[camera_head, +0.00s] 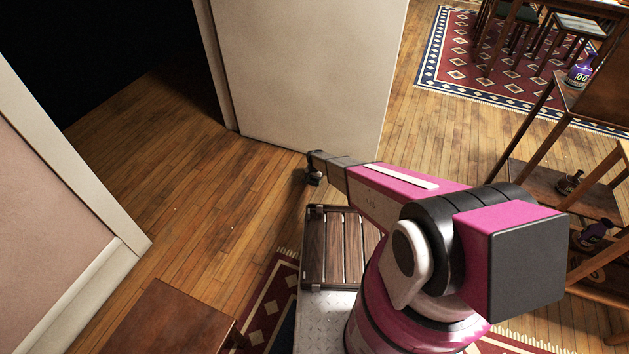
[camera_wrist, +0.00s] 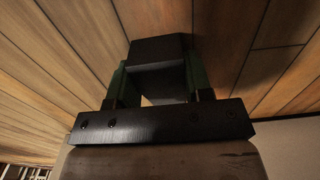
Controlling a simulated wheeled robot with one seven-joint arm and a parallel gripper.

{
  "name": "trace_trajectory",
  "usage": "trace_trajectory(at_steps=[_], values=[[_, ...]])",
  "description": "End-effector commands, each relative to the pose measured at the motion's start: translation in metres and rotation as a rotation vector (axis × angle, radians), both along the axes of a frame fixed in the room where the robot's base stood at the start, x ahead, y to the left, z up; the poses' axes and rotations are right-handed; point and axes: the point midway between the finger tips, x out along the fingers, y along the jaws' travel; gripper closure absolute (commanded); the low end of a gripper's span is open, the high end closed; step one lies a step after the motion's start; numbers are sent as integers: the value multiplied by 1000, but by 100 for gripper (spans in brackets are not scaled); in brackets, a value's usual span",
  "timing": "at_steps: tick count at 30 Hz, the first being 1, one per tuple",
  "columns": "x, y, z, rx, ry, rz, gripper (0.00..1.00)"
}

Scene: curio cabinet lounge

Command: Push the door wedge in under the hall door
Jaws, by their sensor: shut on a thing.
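The hall door (camera_head: 310,70) is a tall cream panel standing open in the head view, its bottom edge just above the wood floor. My gripper (camera_head: 314,179) is low near the floor, in front of the door's lower edge. In the wrist view my gripper (camera_wrist: 158,88) has green-sided fingers closed on both sides of a black block, the door wedge (camera_wrist: 160,48). The wedge's far end points away from my gripper over the floor boards. In the head view the wedge cannot be told apart from the dark gripper. Whether it touches the door or floor is unclear.
A dark doorway (camera_head: 120,50) opens at the upper left, beside a pink wall (camera_head: 50,210) with cream trim. A brown wooden piece (camera_head: 155,322) stands at the lower left. Wooden shelves (camera_head: 590,200) with bottles are at right. Plank floor (camera_head: 215,190) between wall and door is clear.

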Motion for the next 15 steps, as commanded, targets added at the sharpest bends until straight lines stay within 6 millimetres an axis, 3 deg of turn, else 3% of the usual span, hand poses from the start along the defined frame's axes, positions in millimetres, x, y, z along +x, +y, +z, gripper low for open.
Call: trace_trajectory(at_steps=[15], values=[[26,-11,0,1,-1,0,78]])
